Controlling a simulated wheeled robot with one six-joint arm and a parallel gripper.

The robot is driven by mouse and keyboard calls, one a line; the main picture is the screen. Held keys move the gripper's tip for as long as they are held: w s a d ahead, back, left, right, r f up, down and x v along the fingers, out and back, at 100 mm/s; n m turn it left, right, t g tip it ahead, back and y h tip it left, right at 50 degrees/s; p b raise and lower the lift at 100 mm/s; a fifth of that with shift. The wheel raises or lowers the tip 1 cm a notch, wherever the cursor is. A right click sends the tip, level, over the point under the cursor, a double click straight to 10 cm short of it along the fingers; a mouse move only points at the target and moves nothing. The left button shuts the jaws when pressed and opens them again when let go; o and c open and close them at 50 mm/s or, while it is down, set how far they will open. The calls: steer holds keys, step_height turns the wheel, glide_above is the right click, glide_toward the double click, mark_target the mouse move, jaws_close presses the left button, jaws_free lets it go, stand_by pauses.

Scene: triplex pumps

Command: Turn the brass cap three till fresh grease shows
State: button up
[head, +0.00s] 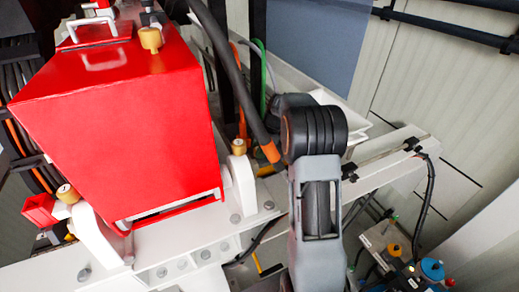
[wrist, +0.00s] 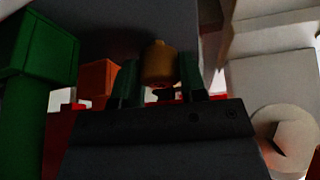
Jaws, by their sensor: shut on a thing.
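In the wrist view a brass cap (wrist: 158,65) stands upright between the two dark green fingers of my gripper (wrist: 159,75), which is shut on it. Any grease around it is not visible in this dim view.
A green block on a post (wrist: 38,55) stands close at the left in the wrist view. A pale round part with a hex head (wrist: 288,138) is at the right. In the head view a dark hose with an orange end (head: 268,152) hangs beside my arm.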

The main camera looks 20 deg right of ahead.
steer(key=shift+f+m+b, duration=0.3)
steer(key=shift+m+b, duration=0.1)
steer(key=shift+b, duration=0.45)
steer(key=shift+m+t+b, duration=0.4)
steer(key=shift+m+b, duration=0.2)
steer(key=shift+b, duration=0.25)
steer(key=shift+m+t+h+b, duration=0.3)
steer(key=shift+m+h+b, duration=0.1)
steer(key=shift+m+b, duration=0.55)
steer(key=shift+s+r+m, duration=0.1)
steer(key=shift+r+m, duration=0.2)
steer(key=shift+m, duration=0.15)
steer(key=o, duration=0.9)
